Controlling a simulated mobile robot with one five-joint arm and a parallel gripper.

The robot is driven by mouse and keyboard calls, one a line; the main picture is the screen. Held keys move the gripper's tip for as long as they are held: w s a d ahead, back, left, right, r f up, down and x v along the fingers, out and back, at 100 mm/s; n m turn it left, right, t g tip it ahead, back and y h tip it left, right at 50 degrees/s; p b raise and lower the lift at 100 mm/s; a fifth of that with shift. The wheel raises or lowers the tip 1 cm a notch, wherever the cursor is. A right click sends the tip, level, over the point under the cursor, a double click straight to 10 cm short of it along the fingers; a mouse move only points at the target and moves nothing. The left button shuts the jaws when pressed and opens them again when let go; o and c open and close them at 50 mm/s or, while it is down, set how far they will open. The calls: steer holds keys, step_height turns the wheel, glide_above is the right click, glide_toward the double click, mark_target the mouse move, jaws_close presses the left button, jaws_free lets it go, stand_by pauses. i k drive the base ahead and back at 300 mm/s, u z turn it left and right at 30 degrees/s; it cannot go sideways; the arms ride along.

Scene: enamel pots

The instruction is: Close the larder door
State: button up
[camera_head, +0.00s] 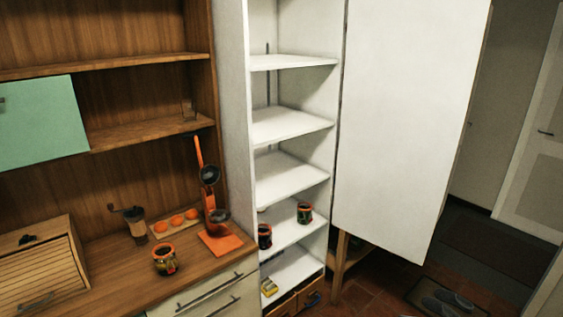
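The larder (246,140) is a tall white cupboard in the middle of the head view. Its white door (405,120) stands wide open, swung out to the right of the shelves. The shelves (290,127) are exposed. Two dark enamel pots with orange rims, one (265,236) at the left and one (305,212) at the right, stand on a lower shelf. A small yellow item (269,287) lies on the shelf below. No handle can be made out on the door. My gripper is not in view.
A wooden counter (200,262) at the left holds another pot (164,259), a coffee grinder (134,219), an orange ladle stand (216,236) and a bread box (40,265). Shoes (447,303) lie on a mat at the lower right. A hallway with a white door (535,140) is behind.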

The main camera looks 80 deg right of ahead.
mark_target(411, 66)
steer(key=u, duration=0.3)
steer(key=k, duration=0.35)
steer(key=z, duration=2.15)
steer(key=k, duration=0.35)
steer(key=z, duration=0.35)
steer(key=i, duration=0.5)
